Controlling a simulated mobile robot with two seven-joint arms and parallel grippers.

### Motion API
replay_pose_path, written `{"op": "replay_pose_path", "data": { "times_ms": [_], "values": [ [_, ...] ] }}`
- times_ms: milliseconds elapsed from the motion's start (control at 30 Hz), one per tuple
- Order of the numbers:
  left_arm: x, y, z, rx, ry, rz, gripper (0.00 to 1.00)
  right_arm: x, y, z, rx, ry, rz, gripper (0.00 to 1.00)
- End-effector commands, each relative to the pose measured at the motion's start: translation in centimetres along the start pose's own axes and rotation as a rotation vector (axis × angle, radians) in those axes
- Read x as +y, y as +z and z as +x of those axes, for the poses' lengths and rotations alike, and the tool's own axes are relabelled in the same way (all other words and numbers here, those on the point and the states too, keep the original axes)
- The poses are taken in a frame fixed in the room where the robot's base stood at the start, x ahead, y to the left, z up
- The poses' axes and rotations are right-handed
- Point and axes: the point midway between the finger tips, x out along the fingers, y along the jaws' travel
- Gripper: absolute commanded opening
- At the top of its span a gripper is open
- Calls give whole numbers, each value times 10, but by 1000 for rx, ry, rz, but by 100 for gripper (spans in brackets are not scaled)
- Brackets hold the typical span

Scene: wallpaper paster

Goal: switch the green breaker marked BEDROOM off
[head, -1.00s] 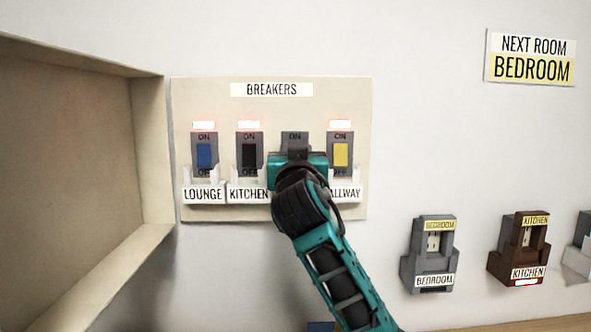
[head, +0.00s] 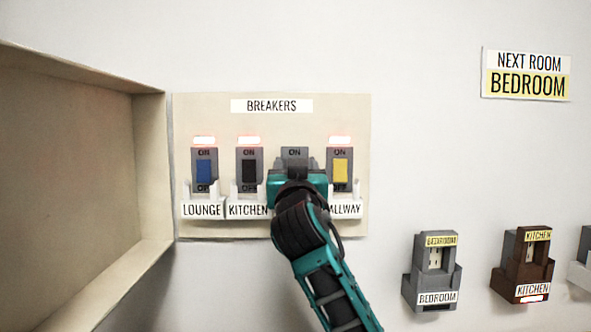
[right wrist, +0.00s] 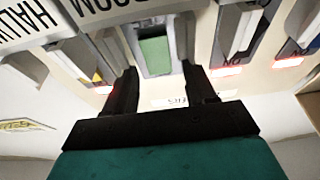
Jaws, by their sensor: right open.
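The breaker panel (head: 350,110) has several breakers in a row. The BEDROOM breaker (head: 295,153) is third from left, mostly hidden behind my right gripper (head: 297,182). Its green rocker (right wrist: 154,52) shows in the right wrist view, where its label is partly cut off. No red lamp glows above this breaker in the head view, while the other breakers have lit red lamps. My right gripper (right wrist: 160,78) is open, with one finger on each side of the green breaker's housing. Contact with the rocker cannot be told. My left gripper is out of view.
The blue LOUNGE (head: 204,170), black KITCHEN (head: 249,170) and yellow HALLWAY (head: 340,170) breakers are close beside it. A deep beige recess (head: 75,180) lies left. A "NEXT ROOM BEDROOM" sign (head: 527,75) and outlet boxes marked BEDROOM (head: 432,275) and KITCHEN (head: 520,268) are at right.

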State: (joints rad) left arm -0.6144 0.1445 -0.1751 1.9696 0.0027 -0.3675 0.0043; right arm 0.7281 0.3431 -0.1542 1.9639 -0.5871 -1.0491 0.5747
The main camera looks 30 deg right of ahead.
Motion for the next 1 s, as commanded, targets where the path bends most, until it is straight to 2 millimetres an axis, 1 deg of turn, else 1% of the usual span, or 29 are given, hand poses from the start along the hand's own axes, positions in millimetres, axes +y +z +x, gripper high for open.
{"op": "replay_pose_path", "data": {
  "times_ms": [133, 267, 500, 600, 700, 833, 1000],
  "values": [
    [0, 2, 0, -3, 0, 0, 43, -1, 1, -6, 0, -1, 0, 55],
    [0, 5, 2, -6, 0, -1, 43, -1, 2, -24, 0, -2, 2, 55],
    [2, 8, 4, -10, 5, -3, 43, -1, 2, -75, -1, -3, 4, 55],
    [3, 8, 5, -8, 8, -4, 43, -1, 2, -96, -1, -3, 4, 55],
    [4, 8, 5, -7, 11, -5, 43, 0, 1, -112, -1, -2, 3, 55],
    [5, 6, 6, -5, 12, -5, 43, 0, 1, -124, -1, -1, 0, 55],
    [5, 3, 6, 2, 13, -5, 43, 0, 0, -130, 0, 0, 1, 55]
  ]
}}
